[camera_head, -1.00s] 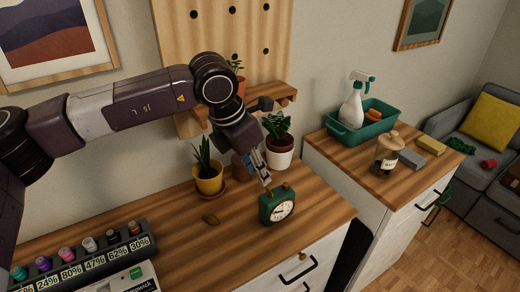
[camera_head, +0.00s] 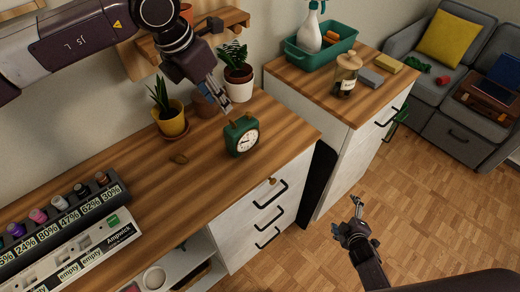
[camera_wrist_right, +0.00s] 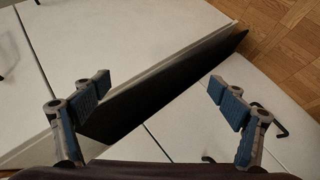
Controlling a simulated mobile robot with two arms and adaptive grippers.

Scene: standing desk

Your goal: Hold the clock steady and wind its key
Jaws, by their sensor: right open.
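The green clock (camera_head: 242,137) stands upright on the wooden desk (camera_head: 130,180), its white face toward the front right. My left gripper (camera_head: 228,112) is pointed down at the clock's top left and back. Whether its fingers touch the clock or are closed cannot be told. The clock's back is hidden, and I cannot make out a key on it.
A battery rack (camera_head: 75,215) lies at the left.

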